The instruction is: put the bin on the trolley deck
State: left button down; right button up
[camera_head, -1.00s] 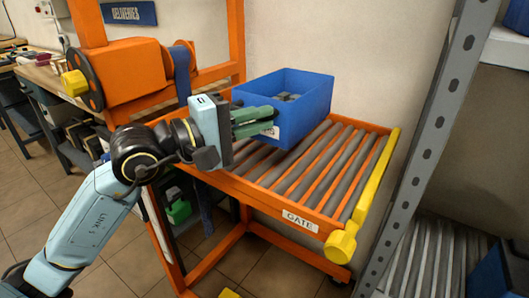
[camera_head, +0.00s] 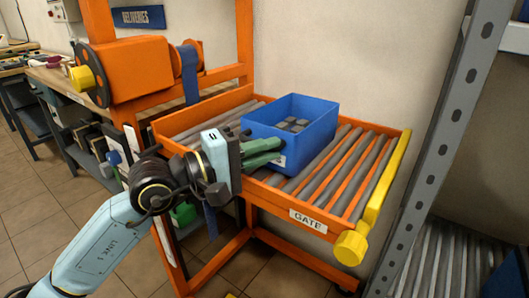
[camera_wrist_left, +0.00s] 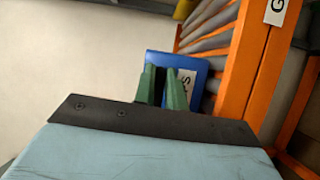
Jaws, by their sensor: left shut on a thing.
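The blue open-topped bin (camera_head: 315,137) holds several grey pieces and looks level over the trolley's roller deck. It appears to sit on the rollers, but its underside is hidden, so I cannot tell for sure. The trolley deck (camera_head: 352,185) has grey rollers in an orange frame with a "GATE" label at the front. My left gripper (camera_head: 270,150) is shut on the bin's near left side, its green fingers at the wall. In the left wrist view the fingers (camera_wrist_left: 162,88) are at the blue bin (camera_wrist_left: 203,68), partly covering its label. My right gripper is out of view.
A yellow gate bar (camera_head: 382,190) runs along the deck's right end. An orange winch (camera_head: 135,75) with a yellow knob stands at the left. A grey perforated upright (camera_head: 430,165) rises at the right. Rollers are bare on both sides of the bin.

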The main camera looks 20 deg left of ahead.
pick_arm(q)
jog(key=c, duration=1.5)
grip_release()
jog(key=shift+o, duration=0.2)
